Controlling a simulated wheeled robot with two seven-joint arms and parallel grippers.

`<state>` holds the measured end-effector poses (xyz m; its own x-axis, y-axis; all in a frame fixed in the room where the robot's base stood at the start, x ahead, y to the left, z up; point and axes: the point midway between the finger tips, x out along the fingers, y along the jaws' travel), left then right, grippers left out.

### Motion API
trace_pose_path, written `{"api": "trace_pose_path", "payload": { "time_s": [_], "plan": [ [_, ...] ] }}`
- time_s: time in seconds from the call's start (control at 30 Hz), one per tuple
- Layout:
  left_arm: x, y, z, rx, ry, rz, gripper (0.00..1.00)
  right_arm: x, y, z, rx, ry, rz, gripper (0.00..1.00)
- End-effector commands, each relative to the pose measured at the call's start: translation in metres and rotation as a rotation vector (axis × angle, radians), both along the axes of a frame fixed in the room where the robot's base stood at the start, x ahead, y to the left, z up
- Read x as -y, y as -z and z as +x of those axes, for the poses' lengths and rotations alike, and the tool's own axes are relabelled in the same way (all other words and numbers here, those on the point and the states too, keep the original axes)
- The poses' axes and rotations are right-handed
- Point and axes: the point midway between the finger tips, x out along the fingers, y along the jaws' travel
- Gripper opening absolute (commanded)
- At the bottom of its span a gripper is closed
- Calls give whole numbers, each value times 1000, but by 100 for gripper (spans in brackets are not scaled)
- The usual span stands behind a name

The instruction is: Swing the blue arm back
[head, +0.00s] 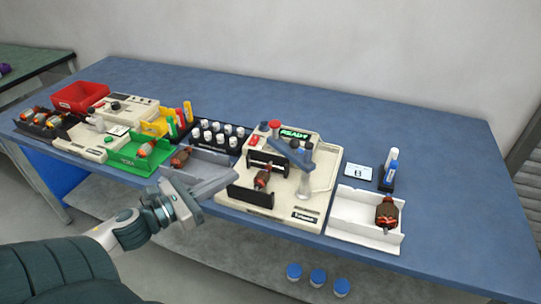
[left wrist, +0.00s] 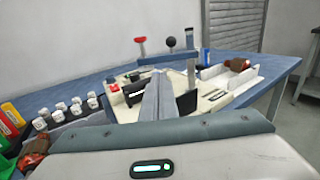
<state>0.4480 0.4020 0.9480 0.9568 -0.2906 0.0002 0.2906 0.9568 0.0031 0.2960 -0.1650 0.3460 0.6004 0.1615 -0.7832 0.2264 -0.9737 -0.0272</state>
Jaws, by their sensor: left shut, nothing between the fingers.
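The winding machine (head: 318,180) is a cream box with a lit green "READY" display (head: 294,134). Its blue arm (head: 292,152) slants over the machine's top near a pale upright post (head: 304,185). A red-brown armature (head: 262,179) sits between dark plates on the machine. My left gripper (head: 234,174) is shut and empty, in front and to the left of the machine, apart from the blue arm. In the left wrist view its closed fingers (left wrist: 157,92) point toward the machine (left wrist: 215,101). My right gripper is in neither view.
A white tray (head: 350,225) with another armature (head: 387,213) stands to the right. A black rack of white-capped bottles (head: 216,136), a green fixture (head: 135,160) and a red bin (head: 80,96) stand to the left. The blue table's back strip is clear.

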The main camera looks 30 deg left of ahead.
Motion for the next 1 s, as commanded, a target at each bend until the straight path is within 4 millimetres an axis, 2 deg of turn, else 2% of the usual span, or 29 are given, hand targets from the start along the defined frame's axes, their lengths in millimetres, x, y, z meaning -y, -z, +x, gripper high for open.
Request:
{"api": "trace_pose_path", "payload": {
  "time_s": [0.37,0.63,1.0],
  "plan": [
    [3,-1,11,1,0,-3,0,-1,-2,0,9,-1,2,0],
    [10,-2,37,2,-1,-3,0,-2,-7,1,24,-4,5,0],
    [22,-2,75,1,0,-2,0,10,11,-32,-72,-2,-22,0]
  ]
}}
